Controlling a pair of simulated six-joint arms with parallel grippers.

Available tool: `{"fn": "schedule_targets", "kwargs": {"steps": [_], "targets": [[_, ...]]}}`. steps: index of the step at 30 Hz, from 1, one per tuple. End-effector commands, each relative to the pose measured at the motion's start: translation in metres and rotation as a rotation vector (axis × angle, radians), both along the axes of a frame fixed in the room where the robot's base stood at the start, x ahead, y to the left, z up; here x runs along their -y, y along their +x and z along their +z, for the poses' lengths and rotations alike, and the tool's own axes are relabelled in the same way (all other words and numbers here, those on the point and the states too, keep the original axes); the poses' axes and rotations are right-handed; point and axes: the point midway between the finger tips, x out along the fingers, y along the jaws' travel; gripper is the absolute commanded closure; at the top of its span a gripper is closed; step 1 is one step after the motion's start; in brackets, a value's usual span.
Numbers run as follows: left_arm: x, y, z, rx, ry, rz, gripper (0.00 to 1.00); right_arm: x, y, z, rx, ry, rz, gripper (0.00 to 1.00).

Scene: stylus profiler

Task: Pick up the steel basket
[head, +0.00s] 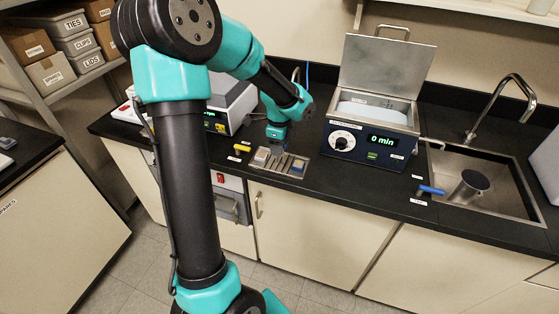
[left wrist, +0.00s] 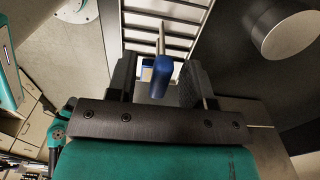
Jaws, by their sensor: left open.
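A slatted steel tray (head: 279,165) lies on the black counter, left of the cleaner with the open lid. It looks like the steel basket, though I cannot be sure. A pale piece (head: 261,157) and a blue piece (head: 297,167) sit at its two ends. My left gripper (head: 276,147) points down just above its back edge, open. In the left wrist view a blue grip (left wrist: 161,76) on a thin steel rod shows between the open fingers, with the steel slats (left wrist: 165,27) beyond. I cannot tell whether the fingers touch it. My right gripper is not in view.
The cleaner (head: 370,146), with its lid (head: 387,66) raised, stands to the right of the tray. A yellow item (head: 242,148) lies left of it. A sink (head: 510,196) with a tap (head: 506,92) and a blue-handled item (head: 431,190) are farther right.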

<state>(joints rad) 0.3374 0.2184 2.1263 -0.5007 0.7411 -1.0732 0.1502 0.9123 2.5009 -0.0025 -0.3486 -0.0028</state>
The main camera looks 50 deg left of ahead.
Motion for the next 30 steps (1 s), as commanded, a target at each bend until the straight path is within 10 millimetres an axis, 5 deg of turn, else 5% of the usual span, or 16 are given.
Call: {"fn": "schedule_targets", "kwargs": {"steps": [4,19,30], "targets": [[-0.0001,-0.0003,-0.013,-0.001,0.0,0.002,0.53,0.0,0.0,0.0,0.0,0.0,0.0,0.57],[0.0001,0.0,-0.0136,0.0,-0.001,0.001,0.54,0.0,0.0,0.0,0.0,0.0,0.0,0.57],[0.0001,0.0,-0.0136,0.0,-0.001,0.001,0.9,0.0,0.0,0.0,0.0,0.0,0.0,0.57]]}}
